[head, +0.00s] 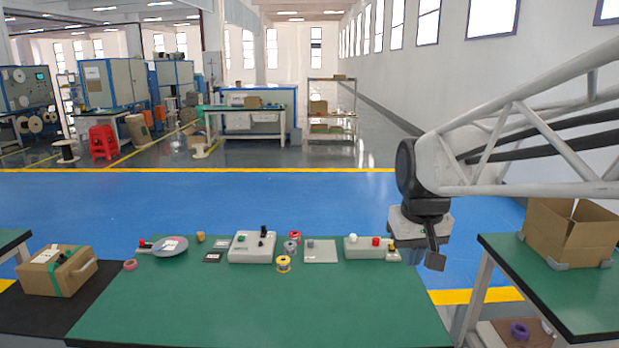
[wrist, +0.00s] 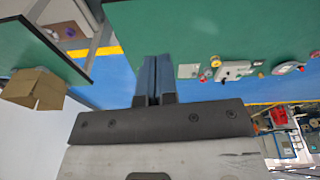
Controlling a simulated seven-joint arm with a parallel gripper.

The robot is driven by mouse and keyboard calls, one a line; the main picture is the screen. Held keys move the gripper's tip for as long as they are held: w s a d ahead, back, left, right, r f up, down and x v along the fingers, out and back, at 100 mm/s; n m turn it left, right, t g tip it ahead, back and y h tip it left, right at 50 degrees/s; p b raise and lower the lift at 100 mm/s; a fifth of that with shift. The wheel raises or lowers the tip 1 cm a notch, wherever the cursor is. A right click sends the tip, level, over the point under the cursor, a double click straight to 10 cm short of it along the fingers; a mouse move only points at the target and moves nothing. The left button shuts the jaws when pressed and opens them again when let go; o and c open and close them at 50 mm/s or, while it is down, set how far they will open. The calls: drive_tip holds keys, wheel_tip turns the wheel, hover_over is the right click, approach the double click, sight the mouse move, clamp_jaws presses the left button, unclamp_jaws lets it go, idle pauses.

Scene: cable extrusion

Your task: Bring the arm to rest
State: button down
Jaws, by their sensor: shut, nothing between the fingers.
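My arm comes in from the right in the head view, and my gripper (head: 435,258) hangs above the gap at the right end of the middle green table (head: 250,315). In the wrist view my gripper (wrist: 153,62) shows two bluish fingers side by side, shut, with nothing held between them. The gripper is apart from the things on the table; the control box with white and red knobs (head: 366,247) is the nearest, to its left.
A second green table (head: 545,290) on the right bears an open cardboard box (head: 572,235). A closed carton (head: 55,272) sits left.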

drive_tip(key=s+f, duration=0.3)
drive_tip(key=s, duration=0.6)
drive_tip(key=s+f+m, duration=0.1)
drive_tip(key=s+f, duration=0.3)
drive_tip(key=s, duration=0.4)
drive_tip(key=shift+s, duration=0.35)
